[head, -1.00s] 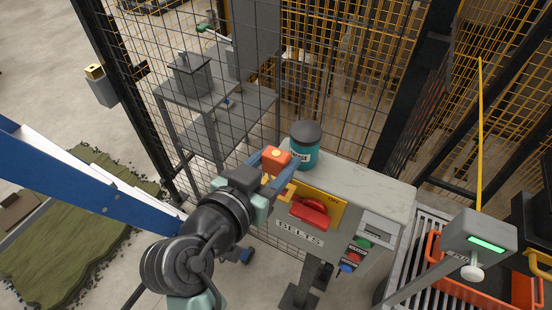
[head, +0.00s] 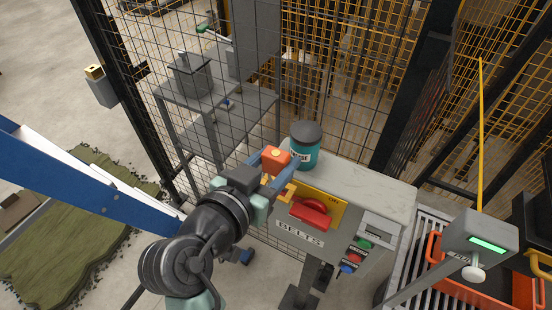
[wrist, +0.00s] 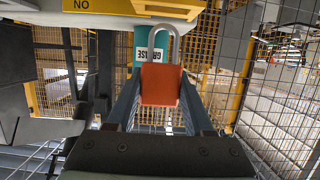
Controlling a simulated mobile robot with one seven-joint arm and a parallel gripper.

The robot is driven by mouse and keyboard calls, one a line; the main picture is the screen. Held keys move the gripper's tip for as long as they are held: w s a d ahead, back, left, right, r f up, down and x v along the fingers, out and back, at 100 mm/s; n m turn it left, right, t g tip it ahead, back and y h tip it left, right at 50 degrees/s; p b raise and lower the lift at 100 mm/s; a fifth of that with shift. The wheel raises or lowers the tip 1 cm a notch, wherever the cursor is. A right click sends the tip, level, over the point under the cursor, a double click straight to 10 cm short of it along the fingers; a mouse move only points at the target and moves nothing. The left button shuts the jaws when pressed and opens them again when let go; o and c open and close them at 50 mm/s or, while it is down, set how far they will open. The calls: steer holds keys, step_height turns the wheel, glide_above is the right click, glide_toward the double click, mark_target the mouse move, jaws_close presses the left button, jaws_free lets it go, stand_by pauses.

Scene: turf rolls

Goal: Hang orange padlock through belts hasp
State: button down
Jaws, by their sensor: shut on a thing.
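My gripper (head: 272,163) is shut on the orange padlock (head: 276,157), near the front left edge of the BELTS box. In the wrist view the padlock (wrist: 160,85) sits between my fingers, with its grey shackle (wrist: 163,38) pointing up in the picture.
A teal jar (head: 305,152) with a dark lid stands on the box's grey top, just behind the padlock. A mesh fence (head: 330,90) rises behind. A post with a green-lit head (head: 480,240) and an orange crate (head: 435,262) are at right. The box's right top is clear.

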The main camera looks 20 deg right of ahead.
steer(key=shift+f, duration=0.1)
stand_by(0.3)
steer(key=shift+f+b, duration=0.35)
steer(key=shift+b, duration=0.05)
steer(key=shift+f+b, duration=1.9)
steer(key=shift+f, duration=0.2)
steer(key=shift+c, duration=1)
jaws_free()
steer(key=shift+a, duration=0.1)
steer(key=b+v, duration=0.2)
steer(key=v, duration=1.1)
steer(key=shift+b, duration=0.35)
steer(key=shift+r, duration=0.1)
